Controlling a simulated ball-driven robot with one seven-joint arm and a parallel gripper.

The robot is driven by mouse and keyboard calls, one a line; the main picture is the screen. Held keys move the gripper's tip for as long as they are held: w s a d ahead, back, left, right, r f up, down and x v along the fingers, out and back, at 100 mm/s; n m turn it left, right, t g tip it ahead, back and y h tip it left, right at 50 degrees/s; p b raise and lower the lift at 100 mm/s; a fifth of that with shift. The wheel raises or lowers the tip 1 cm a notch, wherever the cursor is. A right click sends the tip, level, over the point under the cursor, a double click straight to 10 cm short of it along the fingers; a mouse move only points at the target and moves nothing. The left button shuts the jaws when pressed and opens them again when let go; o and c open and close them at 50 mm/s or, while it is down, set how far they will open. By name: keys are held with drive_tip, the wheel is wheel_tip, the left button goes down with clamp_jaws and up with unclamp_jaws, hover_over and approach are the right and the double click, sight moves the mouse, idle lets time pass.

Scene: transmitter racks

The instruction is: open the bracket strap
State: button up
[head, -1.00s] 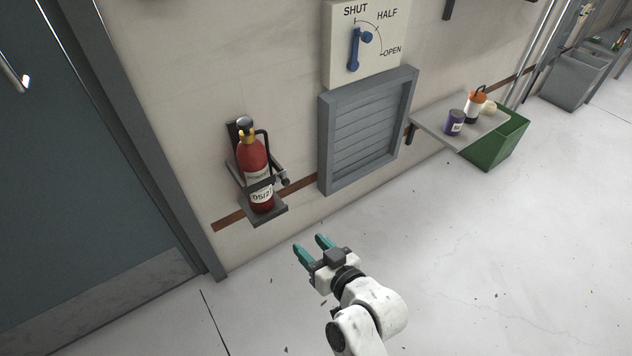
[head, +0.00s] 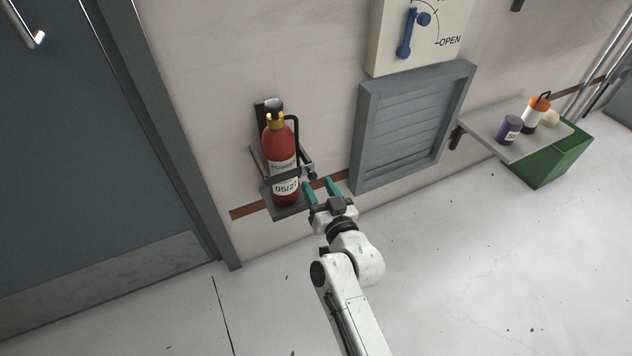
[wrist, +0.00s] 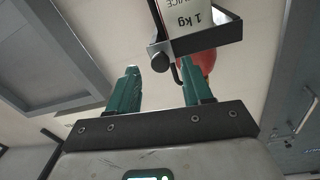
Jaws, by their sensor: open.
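A red fire extinguisher (head: 279,148) stands upright in a dark wall bracket with a small shelf (head: 289,211). The bracket strap (head: 287,176) runs as a dark band across its front, with a small dark knob or latch (head: 312,175) at its right end. The strap appears closed around the bottle. My gripper (head: 319,185) is open and empty, its green fingers just below and right of the latch, apparently apart from it. In the wrist view the gripper (wrist: 158,80) is open, and the dark bracket (wrist: 207,37) and extinguisher's white label (wrist: 190,14) lie beyond the right finger.
A grey louvred vent (head: 413,128) is right of the extinguisher, under a panel with a blue lever (head: 407,38). A wall shelf (head: 482,128) holds a purple can (head: 508,130) and an orange-topped bottle (head: 537,110) above a green bin (head: 556,165). A door (head: 90,170) is left. The floor is clear.

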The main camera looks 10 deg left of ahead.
drive_tip(key=shift+x, duration=1.3)
clamp_jaws()
